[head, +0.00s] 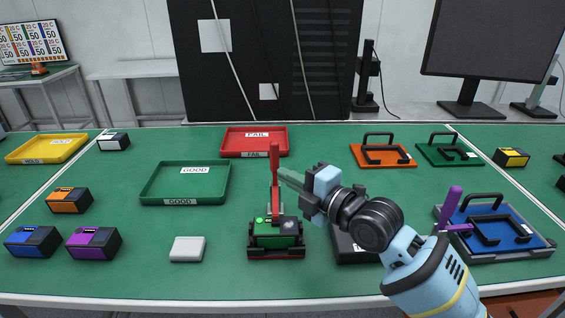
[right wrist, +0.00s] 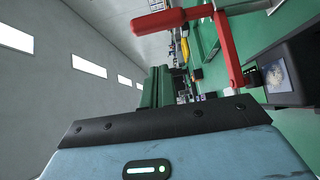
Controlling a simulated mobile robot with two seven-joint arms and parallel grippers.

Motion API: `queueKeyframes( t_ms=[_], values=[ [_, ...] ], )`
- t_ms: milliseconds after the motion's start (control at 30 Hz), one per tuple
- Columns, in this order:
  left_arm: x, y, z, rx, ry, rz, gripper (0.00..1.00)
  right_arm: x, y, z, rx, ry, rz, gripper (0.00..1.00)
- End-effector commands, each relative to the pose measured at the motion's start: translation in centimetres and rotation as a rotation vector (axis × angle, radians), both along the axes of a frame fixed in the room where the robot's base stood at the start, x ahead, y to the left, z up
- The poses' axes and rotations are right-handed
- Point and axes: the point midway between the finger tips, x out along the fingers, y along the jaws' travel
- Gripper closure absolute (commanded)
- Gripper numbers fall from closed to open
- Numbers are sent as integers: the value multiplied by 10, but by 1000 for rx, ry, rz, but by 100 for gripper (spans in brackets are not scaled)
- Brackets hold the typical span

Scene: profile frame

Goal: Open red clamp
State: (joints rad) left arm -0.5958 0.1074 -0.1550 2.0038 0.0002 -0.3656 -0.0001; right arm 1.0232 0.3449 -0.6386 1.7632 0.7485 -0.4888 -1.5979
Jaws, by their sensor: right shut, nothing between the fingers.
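The red clamp (head: 274,166) has its red lever standing upright at the back of a dark fixture with a red front edge (head: 276,252). A green board (head: 268,229) lies in this fixture. In the right wrist view the lever's handle (right wrist: 160,21) and its arm (right wrist: 228,50) show large, across the top right. My right gripper (head: 284,175) comes in from the right, its green fingers shut and empty, tips close beside the upright lever. I cannot tell whether they touch it. The fingers also show in the right wrist view (right wrist: 157,86). My left gripper is not in view.
A red FAIL tray (head: 235,145) stands behind the clamp, and a green GOOD tray (head: 150,188) to its left. A white box (head: 187,249) lies left of the fixture. A blue fixture with a purple lever (head: 455,200) stands at right. Orange (head: 400,157) and green plates with handles lie behind.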

Motion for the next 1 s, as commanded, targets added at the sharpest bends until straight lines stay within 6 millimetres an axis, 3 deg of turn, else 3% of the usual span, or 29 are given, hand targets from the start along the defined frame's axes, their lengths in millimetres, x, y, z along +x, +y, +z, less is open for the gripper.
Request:
queueKeyframes(
  t_ms=[100, 400, 1000],
  values=[
    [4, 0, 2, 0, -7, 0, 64, 14, 15, 1, 1, 1, 1, 100],
    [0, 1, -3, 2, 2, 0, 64, 46, 14, -2, -1, 1, 0, 100],
    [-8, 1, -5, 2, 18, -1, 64, 54, 13, -1, -1, 4, -1, 100]
  ],
)
